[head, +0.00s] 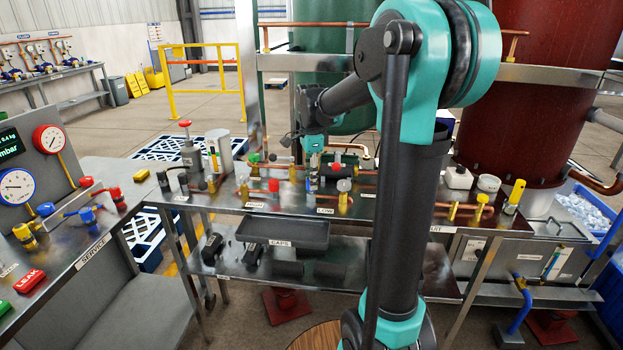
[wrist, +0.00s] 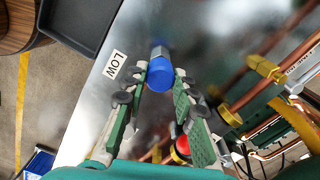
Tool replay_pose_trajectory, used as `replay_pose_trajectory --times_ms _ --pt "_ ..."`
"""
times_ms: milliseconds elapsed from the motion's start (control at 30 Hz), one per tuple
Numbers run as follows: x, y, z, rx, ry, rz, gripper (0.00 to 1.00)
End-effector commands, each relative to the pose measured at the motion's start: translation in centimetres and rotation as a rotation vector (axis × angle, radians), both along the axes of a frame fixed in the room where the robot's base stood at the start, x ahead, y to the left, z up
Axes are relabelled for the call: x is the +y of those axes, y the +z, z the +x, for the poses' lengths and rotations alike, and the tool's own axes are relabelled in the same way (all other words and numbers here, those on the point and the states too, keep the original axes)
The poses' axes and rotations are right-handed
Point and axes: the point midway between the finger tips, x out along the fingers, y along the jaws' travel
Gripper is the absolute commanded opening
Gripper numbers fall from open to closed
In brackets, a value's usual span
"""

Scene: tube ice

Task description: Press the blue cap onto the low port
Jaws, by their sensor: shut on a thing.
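In the wrist view the blue cap (wrist: 159,76) sits between the tips of my gripper (wrist: 161,78), which is shut on it. A short grey metallic piece (wrist: 158,52) shows just beyond the cap, close to the LOW label (wrist: 115,65). I cannot tell whether this is the low port or whether the cap touches it. In the head view my gripper (head: 313,172) points down over the back of the bench, behind the LOW label (head: 325,211).
A red-topped fitting (wrist: 183,146) stands close to one finger in the wrist view. Copper pipes and a brass fitting (wrist: 262,66) lie to the right. Bare bench surrounds the LOW label.

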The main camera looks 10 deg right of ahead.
Motion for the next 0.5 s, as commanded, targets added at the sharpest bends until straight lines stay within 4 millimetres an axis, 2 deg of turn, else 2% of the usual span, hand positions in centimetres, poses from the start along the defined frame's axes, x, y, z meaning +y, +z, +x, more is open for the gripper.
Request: replay_pose_trajectory --times_ms 500 --pt "0.00 -0.59 0.00 0.000 0.000 0.000 0.00"
